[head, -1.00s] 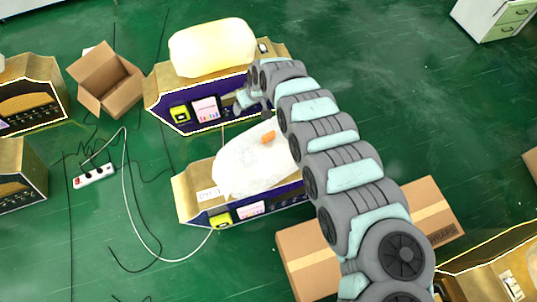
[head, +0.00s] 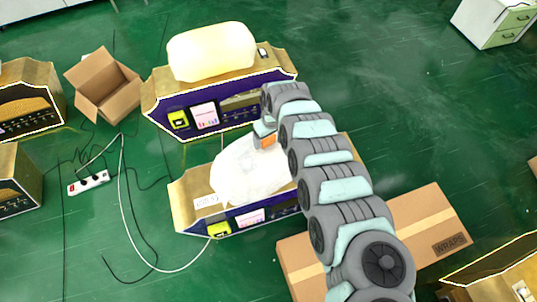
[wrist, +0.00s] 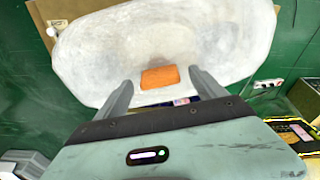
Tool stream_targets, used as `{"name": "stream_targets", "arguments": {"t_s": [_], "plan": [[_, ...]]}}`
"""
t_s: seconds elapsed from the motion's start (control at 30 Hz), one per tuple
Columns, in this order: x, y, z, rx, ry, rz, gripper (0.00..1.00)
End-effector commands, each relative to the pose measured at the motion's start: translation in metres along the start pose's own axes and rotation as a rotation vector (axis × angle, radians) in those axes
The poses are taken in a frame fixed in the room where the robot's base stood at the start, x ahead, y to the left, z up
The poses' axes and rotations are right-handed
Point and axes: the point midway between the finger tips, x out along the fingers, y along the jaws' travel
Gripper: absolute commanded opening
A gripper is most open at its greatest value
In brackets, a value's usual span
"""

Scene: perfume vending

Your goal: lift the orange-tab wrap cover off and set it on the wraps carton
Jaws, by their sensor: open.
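The white wrap cover (head: 243,172) lies over the top of the nearer vending machine (head: 183,205). Its orange tab (head: 265,141) is at the cover's upper edge in the head view. In the wrist view the cover (wrist: 195,40) fills the upper middle, with the orange tab (wrist: 160,77) in front of my gripper (wrist: 157,84). My gripper is open, with one finger on each side of the tab and nothing held. The wraps carton (head: 433,222) is a closed brown box at the lower right, partly hidden behind my arm.
A second machine (head: 215,120) with a yellowish cover (head: 212,51) stands behind. An open empty box (head: 103,84) is at the left. A power strip (head: 88,183) and loose cables lie on the floor.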

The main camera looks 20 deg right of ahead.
Motion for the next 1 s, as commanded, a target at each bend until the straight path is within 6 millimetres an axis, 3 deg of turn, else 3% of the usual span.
{"name": "stream_targets", "arguments": {"t_s": [0.13, 0.43, 1.0], "plan": [[0.0177, -0.0018, -0.0003, 0.001, 0.001, -0.003, 0.8], [0.0184, -0.0003, 0.0, 0.001, 0.0, -0.001, 0.79], [0.0181, -0.0001, -0.0003, 0.001, 0.001, 0.0, 0.33]]}}
